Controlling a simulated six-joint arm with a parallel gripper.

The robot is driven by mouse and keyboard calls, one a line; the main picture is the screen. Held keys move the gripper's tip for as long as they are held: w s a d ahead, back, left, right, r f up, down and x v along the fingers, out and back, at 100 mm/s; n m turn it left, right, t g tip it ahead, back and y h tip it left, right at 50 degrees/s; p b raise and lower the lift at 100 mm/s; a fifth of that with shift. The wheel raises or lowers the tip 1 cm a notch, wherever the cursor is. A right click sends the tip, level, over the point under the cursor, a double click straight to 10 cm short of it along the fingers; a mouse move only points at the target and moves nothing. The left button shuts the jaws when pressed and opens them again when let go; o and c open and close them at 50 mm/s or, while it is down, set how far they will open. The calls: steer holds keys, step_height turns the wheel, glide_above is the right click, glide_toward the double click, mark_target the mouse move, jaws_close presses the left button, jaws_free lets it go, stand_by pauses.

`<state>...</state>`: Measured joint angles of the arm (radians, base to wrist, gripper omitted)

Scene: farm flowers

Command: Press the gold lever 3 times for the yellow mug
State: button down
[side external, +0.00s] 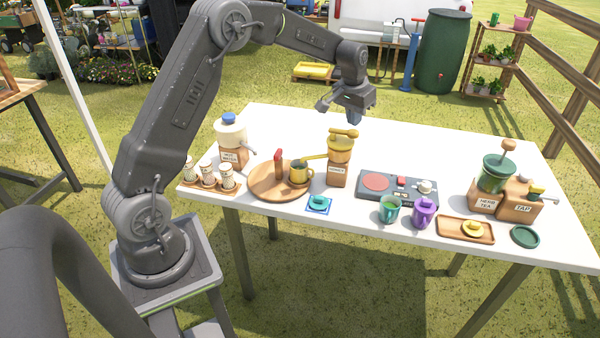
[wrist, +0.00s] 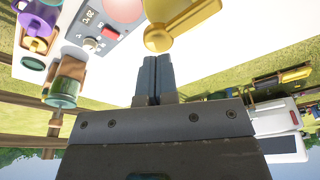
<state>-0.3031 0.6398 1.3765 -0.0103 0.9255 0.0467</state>
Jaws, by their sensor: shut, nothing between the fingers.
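The honey dispenser (side external: 338,172) has a wooden base labelled HONEY and a gold top. The gold lever (side external: 345,132) lies across that top, and its rounded knob shows in the wrist view (wrist: 158,38). A gold spout (side external: 315,156) points left toward the yellow mug (side external: 299,174). The yellow mug stands upright on a round wooden board (side external: 262,190), left of the dispenser. My gripper (side external: 355,119) is shut and empty, above and behind the lever. In the wrist view its fingertips (wrist: 155,60) sit close below the knob, with no clear contact.
A hotplate box (side external: 398,188), a teal mug (side external: 389,209) and a purple mug (side external: 424,212) stand right of the dispenser. The herb tea dispenser (side external: 494,175) and tap are farther right. The back of the white table is clear.

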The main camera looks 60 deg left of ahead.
mark_target(354, 131)
steer(key=shift+f, duration=0.15)
steer(key=shift+f, duration=1.45)
steer(key=shift+r, duration=1.65)
stand_by(0.8)
steer(key=shift+r, duration=3)
